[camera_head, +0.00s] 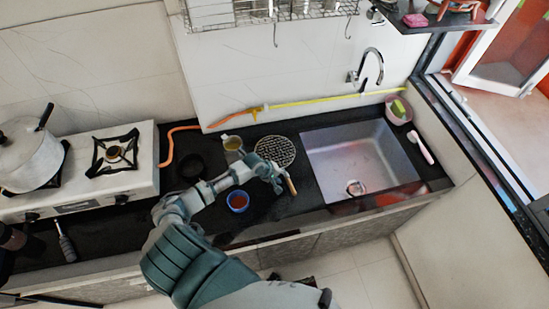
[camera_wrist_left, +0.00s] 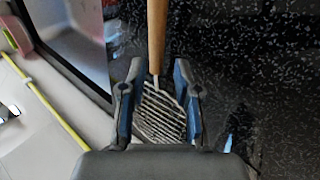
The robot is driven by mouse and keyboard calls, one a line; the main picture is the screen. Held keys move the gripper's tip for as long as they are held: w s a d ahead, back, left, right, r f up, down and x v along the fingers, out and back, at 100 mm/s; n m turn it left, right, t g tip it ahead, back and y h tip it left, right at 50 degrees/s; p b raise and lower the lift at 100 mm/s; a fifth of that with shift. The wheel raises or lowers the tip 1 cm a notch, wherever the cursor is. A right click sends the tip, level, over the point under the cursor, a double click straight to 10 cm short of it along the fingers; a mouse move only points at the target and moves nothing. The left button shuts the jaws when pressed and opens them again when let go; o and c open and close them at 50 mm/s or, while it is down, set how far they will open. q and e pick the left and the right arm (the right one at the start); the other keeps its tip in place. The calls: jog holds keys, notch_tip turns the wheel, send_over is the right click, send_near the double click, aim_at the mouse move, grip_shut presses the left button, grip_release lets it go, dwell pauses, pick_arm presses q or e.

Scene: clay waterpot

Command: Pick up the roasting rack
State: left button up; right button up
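The roasting rack (camera_head: 275,149) is a round wire grid with a wooden handle (camera_head: 291,185), lying on the dark counter left of the sink. My left gripper (camera_head: 277,180) is over the near side of the rack, beside its handle. In the left wrist view the handle (camera_wrist_left: 157,32) runs up from between the spread fingertips, and the wire grid (camera_wrist_left: 163,112) shows between the fingers. The left gripper is open, with gaps on both sides of the handle. Whether it touches the rack I cannot tell. My right gripper is out of view.
The sink (camera_head: 350,150) lies right of the rack. A blue cup (camera_head: 238,202) stands near my left forearm, and a glass jug (camera_head: 232,143) stands behind it. A stove (camera_head: 80,170) with a white pot (camera_head: 27,155) is at left. An orange hose (camera_head: 167,150) lies beside the stove.

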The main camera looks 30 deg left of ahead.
aim_at(287, 179)
pick_arm(q)
jog(key=x, duration=0.4)
jog(key=shift+w+d+r, duration=0.1)
jog(key=shift+d, duration=0.1)
jog(key=shift+a, duration=0.1)
grip_shut()
